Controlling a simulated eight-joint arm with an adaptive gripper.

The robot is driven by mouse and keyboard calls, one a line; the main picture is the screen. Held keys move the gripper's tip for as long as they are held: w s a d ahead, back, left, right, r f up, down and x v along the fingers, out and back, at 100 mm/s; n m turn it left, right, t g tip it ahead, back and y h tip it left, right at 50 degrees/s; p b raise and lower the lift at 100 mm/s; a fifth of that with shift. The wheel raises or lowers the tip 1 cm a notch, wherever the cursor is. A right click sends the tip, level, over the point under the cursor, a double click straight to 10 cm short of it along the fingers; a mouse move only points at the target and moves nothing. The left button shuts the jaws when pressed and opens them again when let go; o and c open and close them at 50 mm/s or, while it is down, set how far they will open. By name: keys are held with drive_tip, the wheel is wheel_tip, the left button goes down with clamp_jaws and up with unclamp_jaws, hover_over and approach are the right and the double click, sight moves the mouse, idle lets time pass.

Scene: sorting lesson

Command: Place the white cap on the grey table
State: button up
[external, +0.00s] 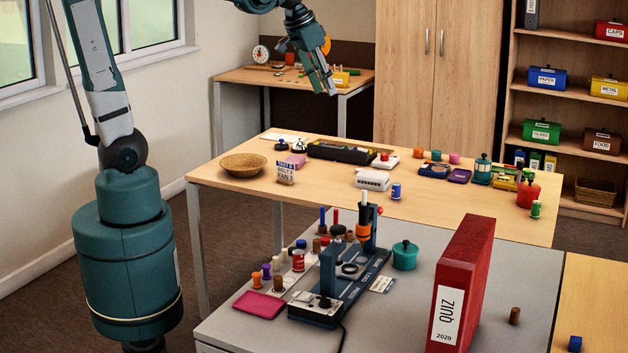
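The grey table (225,325) is in the front of the external view. I cannot make out a white cap for certain. A small pale, cap-like piece (284,255) stands among the coloured pegs at the left of the grey table, too small to identify. My gripper (325,92) points down and to the right, high above the far side of the wooden table, well away from the grey table. I see nothing clearly held in it. Its fingers are too small and close together to show whether they are open or shut.
A dark blue press-like device (335,290), a teal pot (404,256) and a tall red quiz binder (465,280) stand on the grey table. The wooden table (330,205) behind holds a wooden bowl (243,164), a white box (372,180) and several small items. Bare grey surface lies between pot and binder.

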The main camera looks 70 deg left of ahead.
drive_tip(key=s+d+f+t, duration=0.1)
drive_tip(key=s+d+f, duration=0.1)
drive_tip(key=s+d, duration=0.3)
drive_tip(key=s+d+f+m+t, duration=0.1)
drive_tip(key=s+d+f, duration=0.2)
drive_tip(key=s, duration=1.1)
drive_tip(key=shift+s+d+f+h, duration=0.15)
drive_tip(key=shift+s+d+h, duration=0.2)
drive_tip(key=shift+d, duration=0.7)
drive_tip(key=shift+o, duration=0.6)
drive_tip(key=shift+w, duration=0.2)
